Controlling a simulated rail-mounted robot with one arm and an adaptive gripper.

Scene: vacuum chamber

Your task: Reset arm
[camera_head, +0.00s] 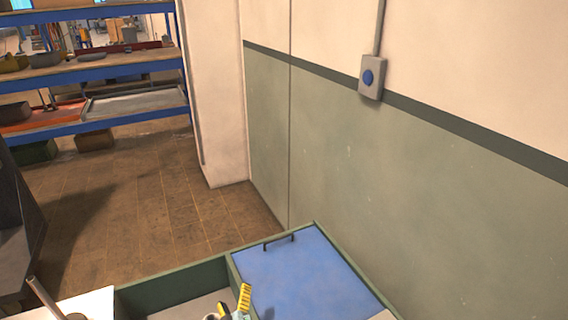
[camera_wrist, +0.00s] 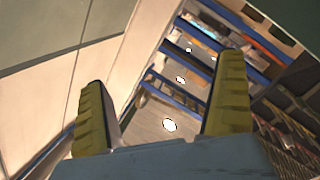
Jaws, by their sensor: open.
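My gripper (camera_wrist: 163,120) shows in the wrist view with its two yellow ridged fingers wide apart. Nothing is between the fingers. Behind them, in the background, are a shelf, a wall and bright lights. In the head view only a small part of my gripper (camera_head: 234,303) shows at the bottom edge, in front of the green-framed box; the rest of it is cut off by the frame.
A green-framed box (camera_head: 172,290) with a blue lid (camera_head: 300,272) and a dark handle stands at the bottom. A wall with a blue-button switch box (camera_head: 371,77) is at the right. Blue shelves (camera_head: 95,68) stand at the back left. The brown floor (camera_head: 140,190) between is clear.

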